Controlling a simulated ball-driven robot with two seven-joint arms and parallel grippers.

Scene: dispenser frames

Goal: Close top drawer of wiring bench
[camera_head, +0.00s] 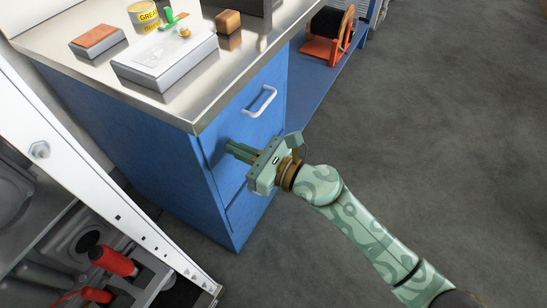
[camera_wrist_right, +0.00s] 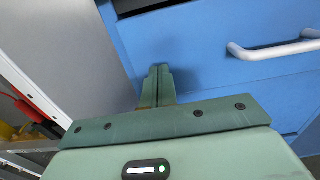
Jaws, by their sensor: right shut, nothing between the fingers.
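The blue wiring bench (camera_head: 130,140) has a steel worktop (camera_head: 200,97). Its top drawer (camera_head: 240,118) has a blue front with a white bar handle (camera_head: 262,101). The front looks close to flush under the worktop; I cannot tell whether a small gap remains. My right gripper (camera_head: 230,150) is shut and empty, its fingertips at the drawer front, left of and below the handle. In the right wrist view, the shut fingers (camera_wrist_right: 160,70) point at the blue front (camera_wrist_right: 200,35), with the handle (camera_wrist_right: 275,48) to their right. Contact is unclear. My left gripper is not in view.
On the worktop are a grey-white box (camera_head: 165,62), a yellow can (camera_head: 143,14), a brown block (camera_head: 228,21) and a red-topped block (camera_head: 98,38). A white frame (camera_head: 90,170) with red-handled tools (camera_head: 112,260) stands at left. Grey floor (camera_head: 440,110) is clear at right.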

